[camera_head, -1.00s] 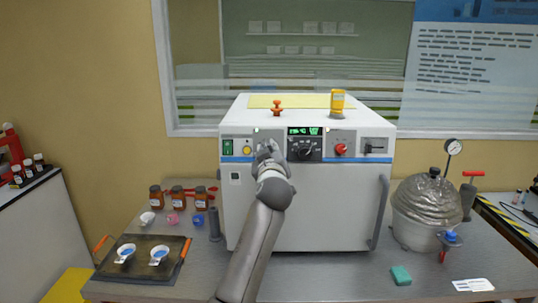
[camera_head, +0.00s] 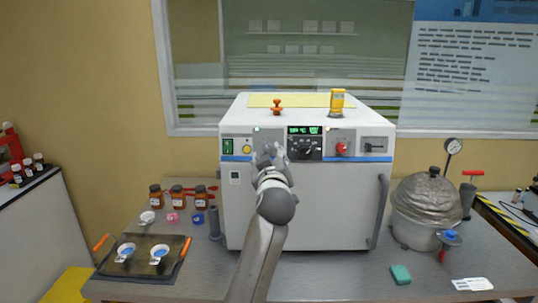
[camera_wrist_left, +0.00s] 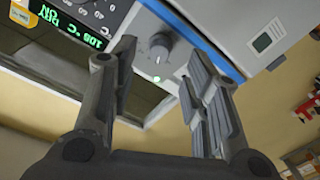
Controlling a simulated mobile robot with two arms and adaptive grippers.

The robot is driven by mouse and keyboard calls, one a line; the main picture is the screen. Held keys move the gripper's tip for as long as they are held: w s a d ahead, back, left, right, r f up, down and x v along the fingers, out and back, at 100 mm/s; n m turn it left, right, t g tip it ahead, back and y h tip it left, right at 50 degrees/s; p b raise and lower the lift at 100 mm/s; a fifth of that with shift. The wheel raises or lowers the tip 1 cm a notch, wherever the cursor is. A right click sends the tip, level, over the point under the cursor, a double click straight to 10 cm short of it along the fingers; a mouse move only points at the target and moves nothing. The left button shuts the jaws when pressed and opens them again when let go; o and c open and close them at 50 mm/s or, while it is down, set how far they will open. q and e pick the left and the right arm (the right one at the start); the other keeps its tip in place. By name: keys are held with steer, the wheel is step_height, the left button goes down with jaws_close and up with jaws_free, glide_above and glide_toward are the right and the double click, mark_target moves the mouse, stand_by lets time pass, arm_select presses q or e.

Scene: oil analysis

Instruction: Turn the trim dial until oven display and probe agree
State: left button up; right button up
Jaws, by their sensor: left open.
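The oven (camera_head: 300,205) is a white box on the table with a control strip at its top front. Its green-lit display (camera_head: 304,130) also shows in the wrist view (camera_wrist_left: 75,28), upside down, apparently reading 105 °C. A small grey knob (camera_wrist_left: 158,45), likely the trim dial, sits beside the display; in the head view my gripper mostly covers it. My left gripper (camera_head: 271,153) is open in front of the panel. In the wrist view its fingers (camera_wrist_left: 162,75) stand either side of the knob, apparently apart from it. A yellow handheld device (camera_head: 337,103), possibly the probe reader, stands on the oven.
A black dial (camera_head: 306,148) and red knob (camera_head: 341,149) are right of my gripper; a yellow button (camera_head: 247,150) is left. An orange object (camera_head: 277,107) stands on top. A foil-covered pot (camera_head: 428,205) is at right, a dark tray (camera_head: 142,258) at left.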

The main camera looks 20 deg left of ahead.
arm_select(q)
steer(key=v, duration=0.3)
stand_by(0.4)
